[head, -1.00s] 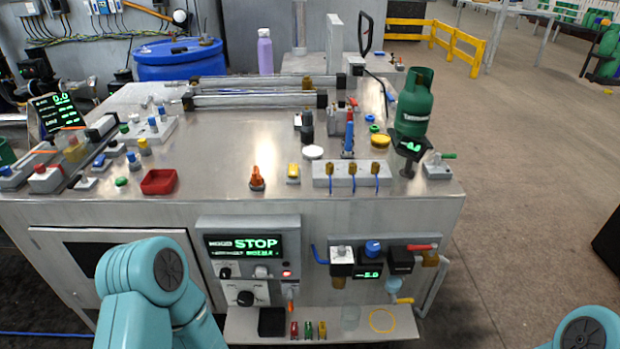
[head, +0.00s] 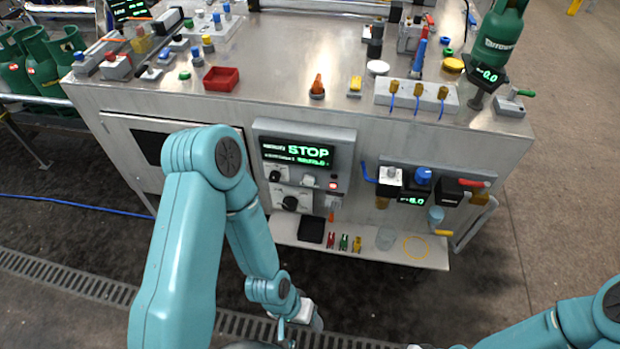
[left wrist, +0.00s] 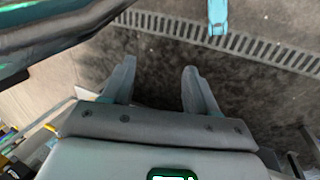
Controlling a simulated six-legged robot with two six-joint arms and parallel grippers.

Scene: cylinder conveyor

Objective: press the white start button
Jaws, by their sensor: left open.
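The control panel (head: 305,160) is on the front face of the metal bench, with a green display reading STOP. A small whitish button (head: 308,180), which looks like the start button, sits below the display, between a black knob and a red lit button (head: 333,185). My left arm reaches in front of the bench, and its gripper (head: 290,333) hangs low near the floor grate, well below and apart from the panel. In the left wrist view this gripper (left wrist: 158,82) is open and empty above the dark floor. My right arm shows at lower right; its gripper is out of view.
A low shelf (head: 280,232) with small coloured parts juts out under the panel. Right of the panel are regulators and a blue knob (head: 423,175). The bench top holds a red tray (head: 221,79) and a green gas bottle (head: 500,40). The floor in front is clear.

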